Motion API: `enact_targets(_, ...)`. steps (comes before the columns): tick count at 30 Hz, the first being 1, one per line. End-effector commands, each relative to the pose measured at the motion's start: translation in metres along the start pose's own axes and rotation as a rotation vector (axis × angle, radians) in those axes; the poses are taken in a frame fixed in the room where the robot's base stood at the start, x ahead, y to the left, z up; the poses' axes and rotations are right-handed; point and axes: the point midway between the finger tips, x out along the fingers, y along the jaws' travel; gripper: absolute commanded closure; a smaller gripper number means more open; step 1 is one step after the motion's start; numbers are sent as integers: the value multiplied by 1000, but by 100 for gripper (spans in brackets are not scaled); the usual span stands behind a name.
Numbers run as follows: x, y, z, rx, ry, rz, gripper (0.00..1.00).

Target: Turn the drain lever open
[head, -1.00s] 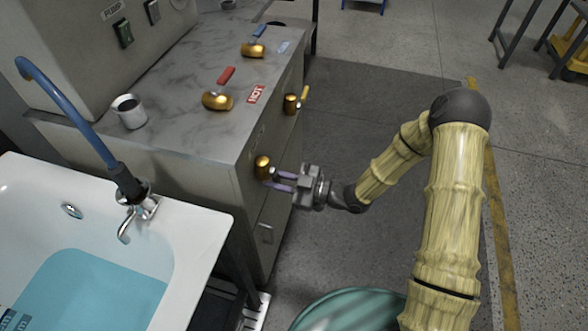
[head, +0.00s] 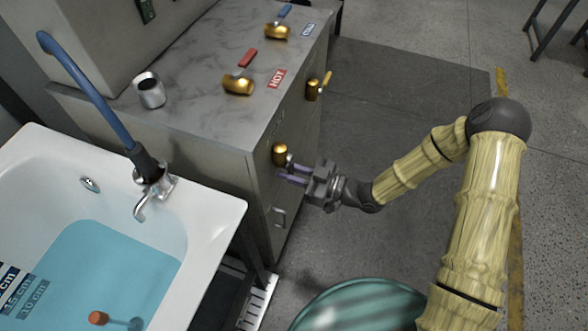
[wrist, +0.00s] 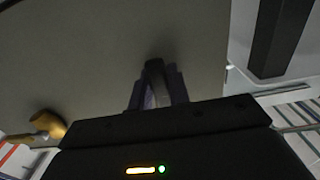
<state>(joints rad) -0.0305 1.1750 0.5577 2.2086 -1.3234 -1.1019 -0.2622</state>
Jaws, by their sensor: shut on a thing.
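A brass valve (head: 280,154) sits on the side of the grey cabinet, beside the tub. My gripper (head: 294,175) reaches it from the right, its purple fingers level just below the brass body. The fingers are shut on the valve's drain lever, which is mostly hidden between them in the head view. In the wrist view, my gripper (wrist: 157,90) has its fingers on either side of a dark grey lever end (wrist: 154,68). The lever's exact angle is hard to tell.
A second brass valve (head: 312,90) with a yellow lever is farther along the same cabinet side. Red-levered (head: 239,84) and blue-levered (head: 278,30) valves stand on the countertop. The white tub (head: 215,208) holds blue water. A green round object (head: 365,305) stands below my arm.

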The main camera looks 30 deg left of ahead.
Motion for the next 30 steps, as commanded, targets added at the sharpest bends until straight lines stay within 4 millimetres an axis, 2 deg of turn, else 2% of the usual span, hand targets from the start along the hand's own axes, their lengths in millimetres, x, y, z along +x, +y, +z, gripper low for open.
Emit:
enact_targets(6, -1, -1, 2, 8, -4, 0, 100)
enact_targets(7, -1, -1, 2, 8, -4, 0, 78)
enact_targets(10, -1, -1, 2, 7, -3, 0, 60)
enact_targets(24, -2, 0, 0, 3, 0, 1, 60)
enact_targets(30, -19, 1, 0, 4, -2, 4, 60)
